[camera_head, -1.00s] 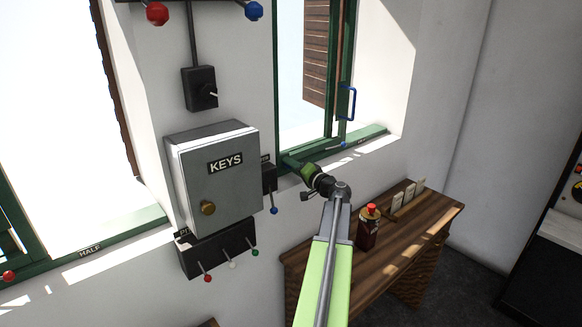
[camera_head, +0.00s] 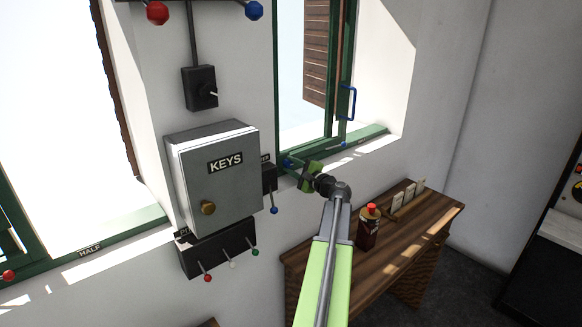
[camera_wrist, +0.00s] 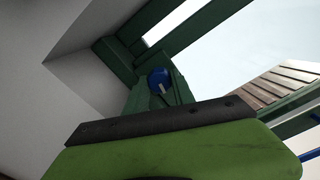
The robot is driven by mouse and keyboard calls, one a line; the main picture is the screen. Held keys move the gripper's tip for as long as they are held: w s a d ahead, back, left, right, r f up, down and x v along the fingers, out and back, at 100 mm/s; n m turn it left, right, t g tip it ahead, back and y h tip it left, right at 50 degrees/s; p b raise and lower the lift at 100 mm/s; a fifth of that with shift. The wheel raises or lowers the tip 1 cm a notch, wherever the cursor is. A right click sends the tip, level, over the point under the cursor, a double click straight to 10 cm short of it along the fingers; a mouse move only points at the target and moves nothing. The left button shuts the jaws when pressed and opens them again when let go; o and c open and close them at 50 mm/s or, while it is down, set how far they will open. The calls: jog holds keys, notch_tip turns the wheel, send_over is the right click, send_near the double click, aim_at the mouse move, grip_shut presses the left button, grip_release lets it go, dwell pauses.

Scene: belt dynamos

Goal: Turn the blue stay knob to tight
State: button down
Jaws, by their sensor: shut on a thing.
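The blue stay knob (camera_head: 288,163) is at the lower left corner of the open green window. The wrist view shows the knob (camera_wrist: 158,80) as a round blue cap with a white mark, just past the edge of a green jaw. My gripper (camera_head: 308,177) is at the stay, to the lower right of the knob in the head view. It is shut on the knob. The jaw hides the contact, and the tight mark cannot be read.
A grey KEYS box (camera_head: 222,185) and a small black box with a blue-tipped lever (camera_head: 274,210) are close left of my gripper. A wooden table (camera_head: 425,225) with a red-capped bottle (camera_head: 368,228) stands to the right. A blue window handle (camera_head: 347,102) is above right.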

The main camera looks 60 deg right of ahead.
jog(key=shift+m, duration=1.9)
jog(key=c, duration=1.1)
grip_release()
jog(key=shift+o, duration=0.2)
jog(key=v, duration=1.7)
jog(key=shift+s, duration=0.25)
jog(key=shift+f, duration=0.1)
